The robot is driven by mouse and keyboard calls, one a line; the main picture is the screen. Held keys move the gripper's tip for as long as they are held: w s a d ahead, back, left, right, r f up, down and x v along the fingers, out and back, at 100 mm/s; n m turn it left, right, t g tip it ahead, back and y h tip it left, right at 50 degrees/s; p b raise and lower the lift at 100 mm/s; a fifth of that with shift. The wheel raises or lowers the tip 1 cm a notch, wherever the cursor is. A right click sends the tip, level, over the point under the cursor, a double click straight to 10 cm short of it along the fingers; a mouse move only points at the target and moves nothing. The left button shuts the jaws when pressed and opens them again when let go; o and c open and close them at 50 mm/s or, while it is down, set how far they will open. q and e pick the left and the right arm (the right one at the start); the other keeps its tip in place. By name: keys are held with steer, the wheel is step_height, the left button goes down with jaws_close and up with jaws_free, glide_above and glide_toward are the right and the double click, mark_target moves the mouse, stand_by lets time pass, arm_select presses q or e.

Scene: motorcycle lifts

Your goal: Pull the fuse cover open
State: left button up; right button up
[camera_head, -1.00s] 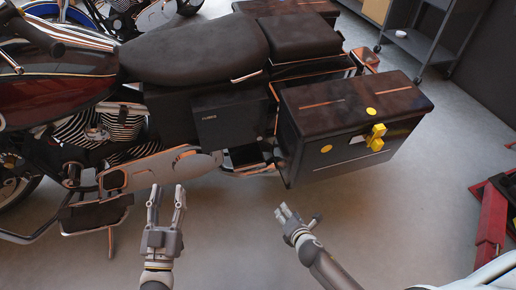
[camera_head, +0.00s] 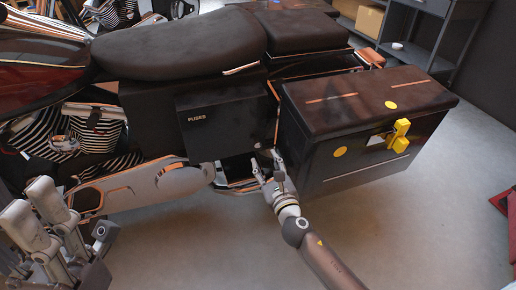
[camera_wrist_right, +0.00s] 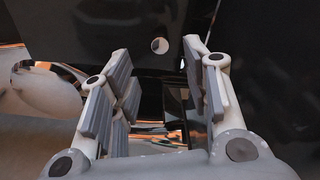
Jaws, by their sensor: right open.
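The fuse cover (camera_head: 225,127) is a black panel lettered "FUSES" on the motorcycle's side, below the seat. It looks closed. My right gripper (camera_head: 266,164) is just below the cover's lower right corner. In the right wrist view my right gripper (camera_wrist_right: 158,85) is open and empty, fingers apart. A small round pale spot (camera_wrist_right: 160,45), a hole or knob, shows on the dark panel (camera_wrist_right: 110,45) ahead, between and beyond the fingertips. Contact is not visible. My left gripper (camera_head: 75,222) is at the lower left in the head view, apart from the cover, with its fingers spread.
A black saddlebag (camera_head: 350,125) with a yellow latch (camera_head: 400,135) juts out close to the right of my right gripper. The seat (camera_head: 180,55) lies above the cover. A chrome pipe (camera_head: 150,185) runs below it. The floor (camera_head: 420,220) in front is clear.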

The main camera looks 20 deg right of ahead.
mark_target(258, 145)
steer(key=w+b, duration=0.2)
steer(key=w, duration=0.6)
steer(key=shift+w, duration=0.35)
jaws_close()
